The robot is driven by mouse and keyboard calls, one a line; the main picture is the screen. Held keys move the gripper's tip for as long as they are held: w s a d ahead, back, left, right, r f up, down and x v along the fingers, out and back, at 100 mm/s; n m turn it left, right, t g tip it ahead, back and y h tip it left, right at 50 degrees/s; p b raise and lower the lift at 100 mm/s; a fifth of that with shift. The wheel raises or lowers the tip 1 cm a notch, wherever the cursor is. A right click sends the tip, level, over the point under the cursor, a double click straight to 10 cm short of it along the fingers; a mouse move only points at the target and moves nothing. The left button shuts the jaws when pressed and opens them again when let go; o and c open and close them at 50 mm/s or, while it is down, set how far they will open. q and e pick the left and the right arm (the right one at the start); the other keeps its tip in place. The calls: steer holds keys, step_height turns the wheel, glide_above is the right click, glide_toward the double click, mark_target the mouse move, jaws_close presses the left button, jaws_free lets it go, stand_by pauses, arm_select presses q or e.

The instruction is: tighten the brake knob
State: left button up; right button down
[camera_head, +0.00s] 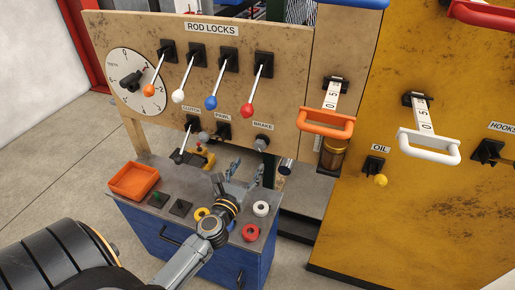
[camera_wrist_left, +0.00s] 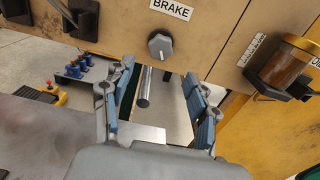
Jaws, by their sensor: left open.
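The brake knob (camera_head: 262,142) is a small grey knob under the BRAKE label on the wooden panel. In the left wrist view the brake knob (camera_wrist_left: 160,46) is a faceted grey piece below its label, ahead of and above the fingertips. My left gripper (camera_head: 245,172) is over the blue cabinet, below and to the left of the knob. In the left wrist view my left gripper (camera_wrist_left: 155,78) is open, with its blue-padded fingers spread and nothing between them touching. The knob is apart from both fingers. My right gripper is not in view.
A metal cylinder (camera_wrist_left: 144,88) sticks out below the knob. An orange handle (camera_head: 328,124) juts out right of the knob.

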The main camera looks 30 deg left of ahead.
mark_target(258, 149)
arm_select(q)
steer(key=x, duration=0.8)
steer(key=shift+w, duration=0.3)
steer(key=c, duration=1.2)
steer(key=shift+o, duration=0.2)
